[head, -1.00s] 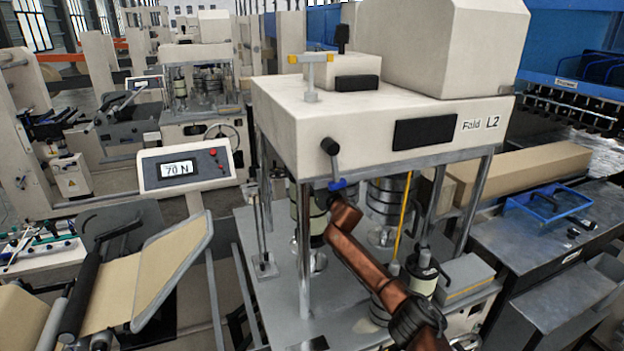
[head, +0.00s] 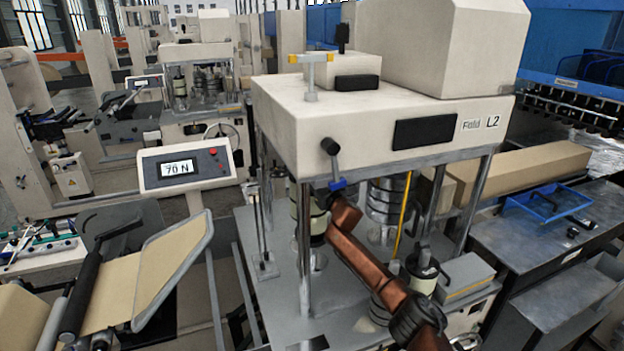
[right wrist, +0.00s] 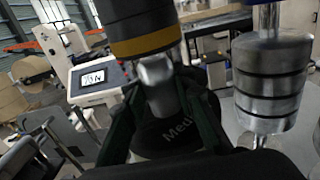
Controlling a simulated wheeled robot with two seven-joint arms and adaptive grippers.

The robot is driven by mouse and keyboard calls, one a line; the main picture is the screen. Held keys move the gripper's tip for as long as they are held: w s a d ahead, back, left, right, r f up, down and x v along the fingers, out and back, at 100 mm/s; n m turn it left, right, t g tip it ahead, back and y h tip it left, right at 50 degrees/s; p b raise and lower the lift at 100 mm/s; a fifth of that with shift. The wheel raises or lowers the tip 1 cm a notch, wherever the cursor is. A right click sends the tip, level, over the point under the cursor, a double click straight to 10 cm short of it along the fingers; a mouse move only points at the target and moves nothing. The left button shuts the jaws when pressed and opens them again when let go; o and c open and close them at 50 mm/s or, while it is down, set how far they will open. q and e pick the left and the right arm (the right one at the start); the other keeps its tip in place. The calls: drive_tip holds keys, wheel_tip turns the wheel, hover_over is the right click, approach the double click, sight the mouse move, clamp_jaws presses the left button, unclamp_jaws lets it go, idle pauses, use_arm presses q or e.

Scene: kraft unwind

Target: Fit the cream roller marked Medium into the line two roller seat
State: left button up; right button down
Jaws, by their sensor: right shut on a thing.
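My right gripper (right wrist: 165,105) is shut on a dark-collared roller marked "Medi…" (right wrist: 178,132), with the rest of the word cut off. A pale metal shaft end (right wrist: 157,80) shows between the fingers. Just above it hangs a dark cylinder with a yellow band (right wrist: 145,42); I cannot tell whether they touch. My left gripper is not in view.
Stacked steel rollers (right wrist: 270,85) stand close to the right of the gripper. Machine posts (head: 304,250) and a yellow rod (head: 404,215) flank my arm. Another cream and dark roller (head: 422,275) stands at the right. A panel (head: 178,169) reads 70 N.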

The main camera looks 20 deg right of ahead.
drive_tip(key=shift+f+b, duration=0.7)
drive_tip(key=shift+f, duration=0.1)
idle(2.0)
drive_tip(key=c, duration=1.7)
unclamp_jaws()
drive_tip(key=shift+s+a, duration=0.1)
drive_tip(key=o, duration=0.3)
drive_tip(key=shift+f, duration=0.4)
drive_tip(key=shift+o, duration=0.8)
drive_tip(key=shift+r, duration=0.1)
drive_tip(key=shift+r, duration=0.1)
